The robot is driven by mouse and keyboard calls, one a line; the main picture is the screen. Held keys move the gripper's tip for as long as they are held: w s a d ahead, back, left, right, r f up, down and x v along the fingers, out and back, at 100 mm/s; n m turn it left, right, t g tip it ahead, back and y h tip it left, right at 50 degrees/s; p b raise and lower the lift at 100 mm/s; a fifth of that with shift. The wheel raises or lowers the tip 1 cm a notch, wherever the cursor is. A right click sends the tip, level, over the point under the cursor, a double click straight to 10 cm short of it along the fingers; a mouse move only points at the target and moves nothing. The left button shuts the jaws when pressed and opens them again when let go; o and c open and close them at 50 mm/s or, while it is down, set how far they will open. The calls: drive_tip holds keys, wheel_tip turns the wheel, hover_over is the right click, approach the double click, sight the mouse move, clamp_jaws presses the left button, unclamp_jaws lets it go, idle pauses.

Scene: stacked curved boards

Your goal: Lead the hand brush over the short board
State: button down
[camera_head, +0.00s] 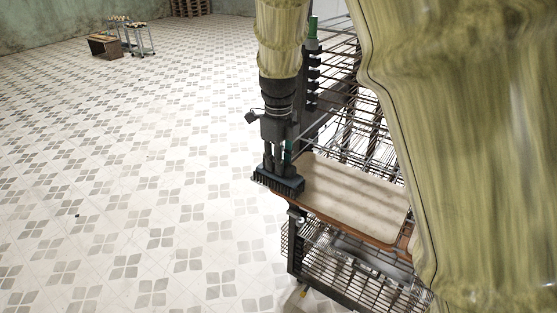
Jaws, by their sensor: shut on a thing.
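The hand brush (278,181) has a dark block with bristles pointing down. My gripper (277,160) is shut on the brush from above and holds it at the left end of the pale board (352,195). The brush partly overhangs the board's left edge; I cannot tell whether its bristles touch the surface. The board has a whitish top and a brown-orange rim, and lies on the wire rack. Its right end is partly hidden behind my arm.
The wire rack (345,262) has several shelves below the board, and more wire shelves (370,125) stand behind it. A green-topped post (313,27) rises beside my arm. The tiled floor (130,180) to the left is open. A small trolley (138,38) and a brown crate (104,46) stand far off.

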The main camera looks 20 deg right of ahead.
sight(288, 165)
drive_tip(key=shift+f, duration=0.25)
drive_tip(key=shift+f, duration=0.4)
drive_tip(key=shift+r, duration=0.1)
drive_tip(key=shift+s+d+r+p, duration=0.1)
drive_tip(key=shift+s+d+p, duration=0.3)
drive_tip(key=shift+s+d, duration=0.6)
drive_tip(key=shift+s+a, duration=0.1)
drive_tip(key=shift+s, duration=0.05)
drive_tip(key=shift+s+d+f, duration=0.2)
drive_tip(key=shift+s+d, duration=0.75)
drive_tip(key=shift+s, duration=0.25)
drive_tip(key=shift+s, duration=0.1)
